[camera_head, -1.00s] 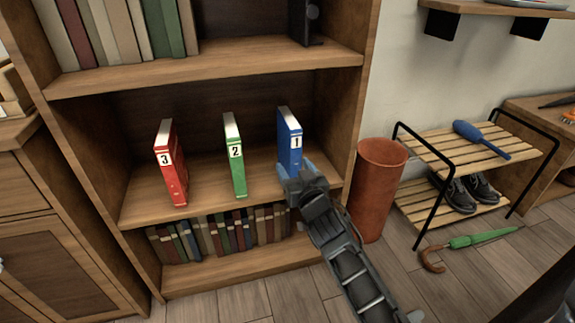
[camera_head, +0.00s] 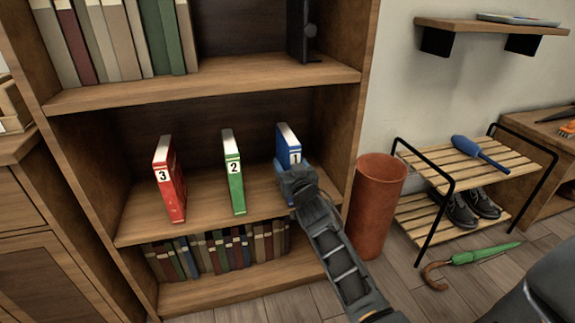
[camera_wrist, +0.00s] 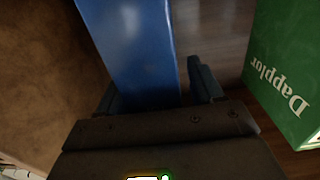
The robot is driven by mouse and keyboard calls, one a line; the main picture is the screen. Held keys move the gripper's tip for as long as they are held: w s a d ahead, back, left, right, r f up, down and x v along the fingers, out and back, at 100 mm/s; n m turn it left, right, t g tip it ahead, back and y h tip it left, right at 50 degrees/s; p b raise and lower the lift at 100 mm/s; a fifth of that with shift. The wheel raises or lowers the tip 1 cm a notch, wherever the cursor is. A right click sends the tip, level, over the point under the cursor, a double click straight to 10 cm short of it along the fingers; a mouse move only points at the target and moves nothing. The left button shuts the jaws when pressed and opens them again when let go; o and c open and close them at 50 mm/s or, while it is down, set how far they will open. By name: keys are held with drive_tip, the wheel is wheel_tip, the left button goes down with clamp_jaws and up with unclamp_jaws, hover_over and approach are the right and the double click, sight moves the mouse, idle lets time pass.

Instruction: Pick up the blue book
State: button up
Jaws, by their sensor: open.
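The blue book (camera_head: 289,143), marked with a 1, stands upright on the middle shelf, right of the green book (camera_head: 233,180) and the red book (camera_head: 169,185). My gripper (camera_head: 293,174) is at the book's front and hides its lower part. In the wrist view, the blue book (camera_wrist: 135,50) lies between the two fingers of my open gripper (camera_wrist: 155,92). A small gap shows at the right finger; whether the left finger touches the book I cannot tell. The green book (camera_wrist: 283,85) stands to the right, apart from the fingers.
The bookshelf's side wall (camera_head: 352,110) rises close on the right of the blue book. A row of books (camera_head: 215,250) fills the shelf below, and more books (camera_head: 115,40) stand above. A reddish bin (camera_head: 374,205) and a shoe rack (camera_head: 450,185) stand to the right.

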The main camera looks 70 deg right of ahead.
drive_tip(key=c, duration=1.2)
drive_tip(key=shift+o, duration=0.2)
drive_tip(key=shift+r, duration=0.15)
